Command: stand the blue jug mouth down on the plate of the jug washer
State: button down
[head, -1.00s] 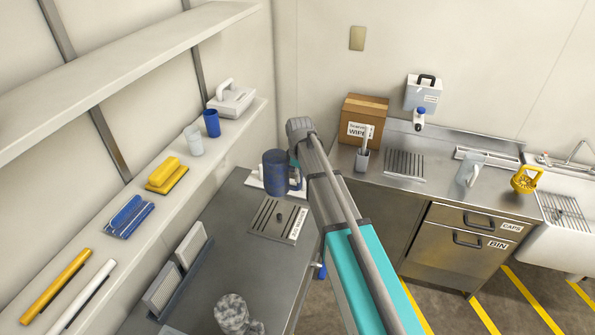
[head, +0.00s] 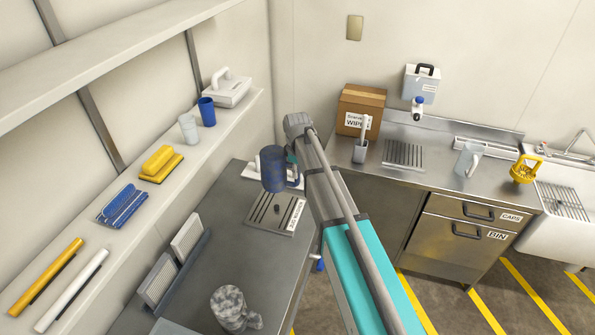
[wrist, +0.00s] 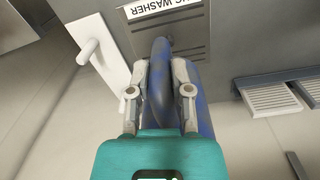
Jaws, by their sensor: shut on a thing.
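The blue jug (head: 272,170) hangs in my gripper (head: 292,160) above the counter, just behind the jug washer in the head view. It looks slightly tilted, with its handle towards my gripper; I cannot tell which end is the mouth. In the wrist view the mottled blue jug (wrist: 204,110) lies beyond and between the two fingers of my gripper (wrist: 162,68), which are shut on it. The jug washer (head: 268,214) is a grey slotted plate with a small dark central knob and a label. Part of it shows at the top of the wrist view (wrist: 186,40).
A mottled grey jug (head: 228,302) and a rack with upright panels (head: 172,268) stand nearer on the counter. The shelf (head: 225,125) at left holds cups and brushes. Bare counter lies between rack and washer.

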notch_tip(320, 180, down, 13)
jog(key=b, duration=1.2)
jog(key=shift+f+b, duration=0.6)
jog(key=shift+b, duration=0.25)
dwell(1.0)
jog(key=shift+c, duration=2.3)
grip_release()
jog(key=shift+r, duration=0.2)
notch_tip(320, 180, up, 17)
jog(key=p, duration=1.7)
jog(key=shift+f, duration=0.2)
